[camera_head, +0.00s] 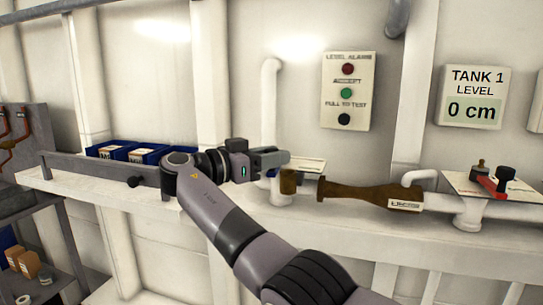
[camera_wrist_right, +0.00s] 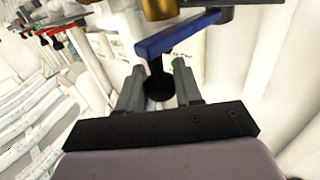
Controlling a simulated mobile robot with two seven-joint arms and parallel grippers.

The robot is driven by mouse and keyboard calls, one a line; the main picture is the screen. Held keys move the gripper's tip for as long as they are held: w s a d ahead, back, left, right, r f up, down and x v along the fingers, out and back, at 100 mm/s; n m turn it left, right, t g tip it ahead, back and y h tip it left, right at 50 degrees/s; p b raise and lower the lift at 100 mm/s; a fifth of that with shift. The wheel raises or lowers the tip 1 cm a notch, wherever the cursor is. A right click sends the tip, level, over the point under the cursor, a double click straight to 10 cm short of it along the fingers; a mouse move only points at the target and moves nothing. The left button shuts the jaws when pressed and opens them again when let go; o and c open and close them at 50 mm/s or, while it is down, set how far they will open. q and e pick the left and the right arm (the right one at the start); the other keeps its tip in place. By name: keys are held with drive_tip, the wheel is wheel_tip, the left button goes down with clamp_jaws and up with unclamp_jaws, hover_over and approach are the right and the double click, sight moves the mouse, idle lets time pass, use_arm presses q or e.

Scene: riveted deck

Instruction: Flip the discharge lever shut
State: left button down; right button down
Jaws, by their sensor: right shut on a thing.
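A blue lever (camera_wrist_right: 180,34) crosses the top of the right wrist view, with a black knob (camera_wrist_right: 158,86) hanging below its left end. My right gripper (camera_head: 283,159) is shut on this knob, one finger on each side of it, as the right wrist view shows. In the head view the gripper hides most of the lever; only a small blue patch (camera_head: 272,172) shows below the fingers, beside a brass fitting (camera_head: 288,182) on the white pipe. I cannot read a discharge label. My left gripper is not in view.
A brown tapered fitting (camera_head: 370,195) lies along the pipe to the right, then a red lever (camera_head: 488,183) on a plate. A button panel (camera_head: 347,90) and a sign (camera_head: 474,97) reading 0 cm hang on the wall. Blue bins (camera_head: 163,151) stand left of my gripper.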

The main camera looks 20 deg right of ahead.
idle(0.4)
drive_tip(key=c, duration=0.8)
unclamp_jaws()
drive_tip(key=shift+c, duration=0.2)
